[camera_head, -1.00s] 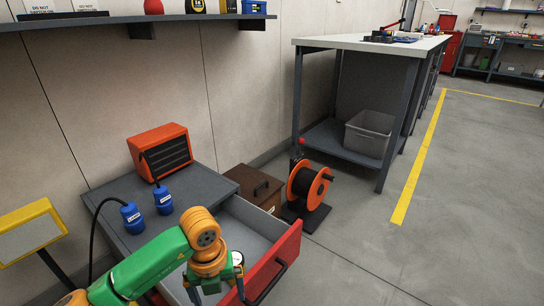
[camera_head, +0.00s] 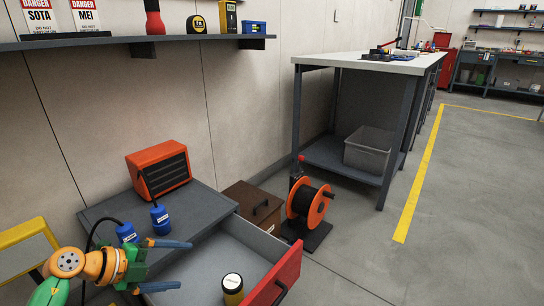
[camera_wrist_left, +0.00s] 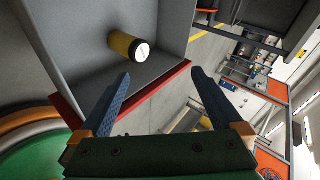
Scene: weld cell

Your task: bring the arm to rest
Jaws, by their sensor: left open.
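My left arm comes in from the lower left of the head view. Its gripper (camera_head: 184,265) is open and empty, with blue-grey fingers spread apart and pointing right, in front of the grey cabinet top and beside the open drawer. In the left wrist view the open fingers (camera_wrist_left: 161,76) have nothing between them. A yellow and black cylinder with a pale round top (camera_head: 232,288) stands in the drawer, apart from the fingers; it also shows in the left wrist view (camera_wrist_left: 128,46). My right gripper is not in view.
The grey drawer with a red front (camera_head: 278,277) is pulled open. Blue containers (camera_head: 160,219) and an orange heater-like box (camera_head: 158,173) stand on the cabinet (camera_head: 205,205). A wall shelf (camera_head: 140,41) hangs above. A cable reel (camera_head: 308,203) stands right. The floor at right is clear.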

